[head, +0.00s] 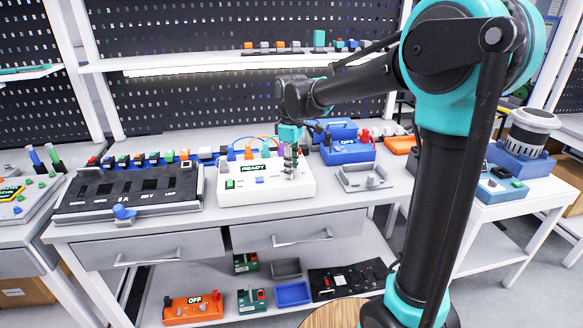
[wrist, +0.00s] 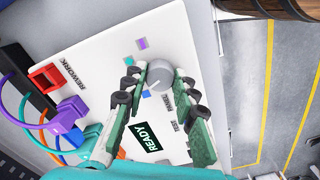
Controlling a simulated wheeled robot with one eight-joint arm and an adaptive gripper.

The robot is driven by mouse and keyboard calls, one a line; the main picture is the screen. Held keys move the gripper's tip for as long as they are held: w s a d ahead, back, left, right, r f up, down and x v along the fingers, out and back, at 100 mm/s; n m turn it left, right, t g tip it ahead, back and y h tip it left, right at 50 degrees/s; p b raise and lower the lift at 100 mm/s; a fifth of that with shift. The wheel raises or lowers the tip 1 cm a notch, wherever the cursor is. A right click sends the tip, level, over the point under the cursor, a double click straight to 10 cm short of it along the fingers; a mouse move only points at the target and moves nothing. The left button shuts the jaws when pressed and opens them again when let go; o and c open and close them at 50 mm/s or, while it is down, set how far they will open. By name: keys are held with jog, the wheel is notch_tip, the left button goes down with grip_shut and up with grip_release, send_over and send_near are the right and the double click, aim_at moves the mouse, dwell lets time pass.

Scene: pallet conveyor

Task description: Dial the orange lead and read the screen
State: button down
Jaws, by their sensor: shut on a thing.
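The white tester box (head: 306,186) stands on the bench, and its screen (head: 252,167) reads READY. In the wrist view, the READY screen (wrist: 146,138) sits below a round grey dial (wrist: 160,74). My gripper (wrist: 163,80) is shut on the dial, one finger on each side; it also shows over the box's right part in the head view (head: 291,172). Purple (wrist: 142,43) and blue (wrist: 146,93) marks lie around the dial. An orange lead (wrist: 40,126) loops at the box's left edge, near a purple plug (wrist: 70,113). No orange dial mark is visible.
A red switch (wrist: 47,77) marked REWORK sits on the box. A black panel (head: 130,188) stands left of the box, a grey fixture (head: 365,178) to its right. A blue unit (head: 352,150) reading OFF stands behind that fixture. A shelf (head: 210,60) runs above.

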jog(key=shift+m, duration=2.1)
jog(key=c, duration=1.2)
grip_release()
jog(key=shift+r, duration=0.15)
notch_tip(320, 180, up, 12)
jog(key=shift+f, duration=0.1)
jog(key=shift+f, duration=0.1)
